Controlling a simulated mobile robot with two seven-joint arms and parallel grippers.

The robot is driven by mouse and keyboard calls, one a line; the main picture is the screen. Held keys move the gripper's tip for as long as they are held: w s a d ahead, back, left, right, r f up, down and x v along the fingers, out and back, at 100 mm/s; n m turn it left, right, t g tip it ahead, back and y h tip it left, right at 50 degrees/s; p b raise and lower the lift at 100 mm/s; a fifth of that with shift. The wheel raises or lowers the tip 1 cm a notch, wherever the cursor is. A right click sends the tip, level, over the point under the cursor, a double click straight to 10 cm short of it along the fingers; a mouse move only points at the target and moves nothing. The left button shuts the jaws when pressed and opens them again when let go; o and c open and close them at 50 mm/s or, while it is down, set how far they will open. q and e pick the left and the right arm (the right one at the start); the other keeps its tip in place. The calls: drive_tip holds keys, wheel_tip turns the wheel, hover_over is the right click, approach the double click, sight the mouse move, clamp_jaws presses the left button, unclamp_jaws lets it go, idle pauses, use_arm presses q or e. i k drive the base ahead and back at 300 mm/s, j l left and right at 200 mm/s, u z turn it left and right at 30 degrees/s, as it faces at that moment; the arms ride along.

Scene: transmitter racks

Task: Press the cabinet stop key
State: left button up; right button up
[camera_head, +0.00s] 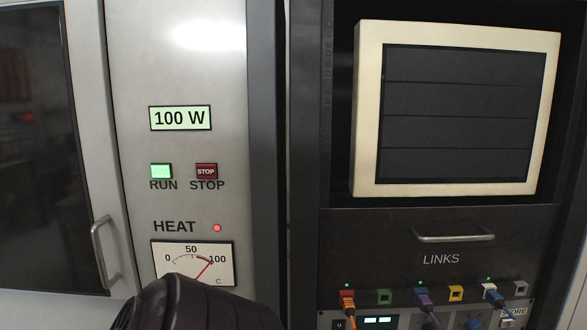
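The STOP key (206,171) is a small dark red key on the light grey cabinet front, above its STOP label. The green RUN key (161,171) beside it to the left is lit. A display (180,118) above them reads 100 W. A dark, rounded part of mine rises from the bottom edge and covers the lower part of the heat meter. It is below the STOP key and apart from it. No gripper fingertips show in this view.
The heat meter (193,262) has its needle near 100, with a red lamp (217,228) lit above. A door handle (105,253) stands out at left. The right rack has a framed dark panel (458,110), a drawer handle (453,236) and several plugged cables along the bottom.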

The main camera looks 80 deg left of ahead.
sight(204, 171)
drive_tip(key=u, duration=2.85)
